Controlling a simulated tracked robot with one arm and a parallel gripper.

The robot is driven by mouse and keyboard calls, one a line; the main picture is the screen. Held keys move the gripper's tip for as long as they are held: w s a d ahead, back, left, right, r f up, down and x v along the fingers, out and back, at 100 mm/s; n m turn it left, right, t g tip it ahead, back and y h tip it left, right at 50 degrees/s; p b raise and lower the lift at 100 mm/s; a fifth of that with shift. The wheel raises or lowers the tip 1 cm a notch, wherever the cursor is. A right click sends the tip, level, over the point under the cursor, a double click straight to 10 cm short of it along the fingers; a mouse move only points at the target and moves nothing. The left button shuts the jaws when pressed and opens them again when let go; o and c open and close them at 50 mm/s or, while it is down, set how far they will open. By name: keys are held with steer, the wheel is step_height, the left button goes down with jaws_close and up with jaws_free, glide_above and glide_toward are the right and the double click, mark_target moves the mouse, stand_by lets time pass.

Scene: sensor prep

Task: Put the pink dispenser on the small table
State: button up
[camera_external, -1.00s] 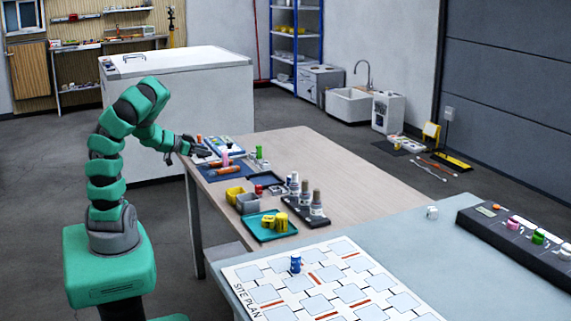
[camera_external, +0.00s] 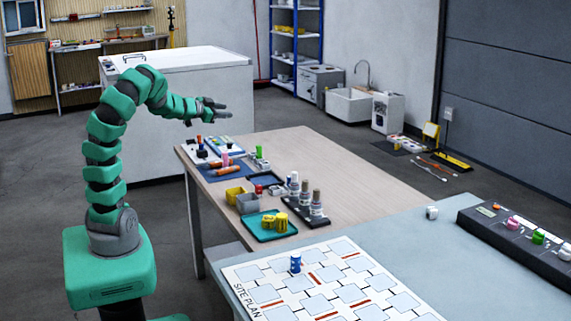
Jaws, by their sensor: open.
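A small upright pink item (camera_external: 225,159), which looks like the pink dispenser, stands on the blue mat (camera_external: 236,175) at the far left part of the wooden table (camera_external: 330,178). Another small pink piece (camera_external: 513,223) sits in the dark rack at the right. I cannot tell which surface is the small table. My gripper (camera_external: 226,109) is open and empty, raised in the air above the far left end of the wooden table. It is clear of the pink item.
Orange-handled tools lie on the blue mat, near a white tray (camera_external: 193,155). Yellow and grey bins, a teal tray (camera_external: 262,232) and several bottles crowd the wooden table's near part. Its right side is bare. A bluish table (camera_external: 420,255) with a site plan stands nearer.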

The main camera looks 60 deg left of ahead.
steer(key=w+d+r+n+t+y, duration=0.15)
steer(key=d+r, duration=0.45)
steer(key=r, duration=0.6)
steer(key=w+d+r+n+y, duration=0.1)
steer(key=w+d+r+y, duration=0.15)
steer(key=d+r, duration=0.6)
steer(key=s+d+r+h, duration=0.2)
steer(key=d+r, duration=0.4)
steer(key=r, duration=0.3)
steer(key=shift+s+d+r+n+h, duration=0.35)
steer(key=shift+s+d+n+h, duration=0.1)
steer(key=shift+s, duration=0.35)
steer(key=shift+o, duration=0.5)
steer(key=s+d+r+m+g+h, duration=0.1)
steer(key=s+d+r+h, duration=0.2)
steer(key=d, duration=0.6)
steer(key=s+h, duration=0.1)
steer(key=s, duration=0.1)
steer(key=shift+s+d, duration=0.2)
steer(key=shift+s, duration=0.15)
steer(key=shift+f+h, duration=0.1)
steer(key=shift+h, duration=0.15)
steer(key=shift+w, duration=0.15)
